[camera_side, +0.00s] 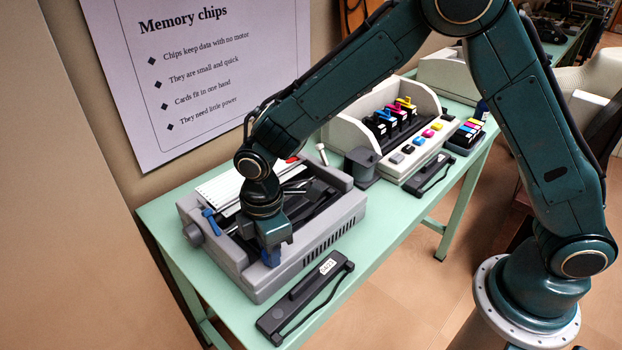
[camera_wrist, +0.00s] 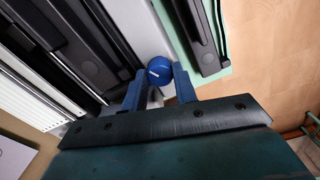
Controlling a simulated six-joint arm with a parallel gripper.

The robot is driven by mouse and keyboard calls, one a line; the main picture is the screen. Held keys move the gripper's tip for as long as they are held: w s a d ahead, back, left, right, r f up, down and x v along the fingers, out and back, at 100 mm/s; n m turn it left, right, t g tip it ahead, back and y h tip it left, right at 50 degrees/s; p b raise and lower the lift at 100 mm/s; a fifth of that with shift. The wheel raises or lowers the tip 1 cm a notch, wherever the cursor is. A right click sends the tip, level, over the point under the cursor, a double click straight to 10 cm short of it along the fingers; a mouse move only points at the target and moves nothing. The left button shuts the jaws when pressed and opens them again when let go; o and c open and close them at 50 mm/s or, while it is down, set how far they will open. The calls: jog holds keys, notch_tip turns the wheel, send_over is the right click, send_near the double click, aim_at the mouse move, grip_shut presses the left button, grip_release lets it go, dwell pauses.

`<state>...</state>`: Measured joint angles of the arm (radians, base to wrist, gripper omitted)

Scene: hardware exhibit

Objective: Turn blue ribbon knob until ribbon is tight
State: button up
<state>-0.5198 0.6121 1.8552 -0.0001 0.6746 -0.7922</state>
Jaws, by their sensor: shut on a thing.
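The blue ribbon knob (camera_wrist: 159,71) is round with a white mark on its top. It shows in the wrist view between the fingertips of my gripper (camera_wrist: 158,84), which is shut on it from both sides. In the side view my gripper (camera_side: 271,256) points down at the front of the grey printer (camera_side: 325,225) and hides the knob there. The printer is open on top, with dark parts inside. The ribbon itself cannot be made out, so I cannot tell whether it is tight.
A black ribbon cartridge (camera_side: 303,298) with a white label lies on the green table (camera_side: 375,240) in front of the printer. A blue lever (camera_side: 211,222) sits at the printer's left end. An inkjet printer (camera_side: 410,165) with coloured cartridges stands to the right.

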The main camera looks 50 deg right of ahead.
jog(key=m, duration=1.2)
jog(key=shift+m, duration=0.4)
jog(key=m, duration=1.2)
jog(key=shift+m, duration=0.4)
jog(key=o, duration=0.7)
notch_tip(320, 180, up, 14)
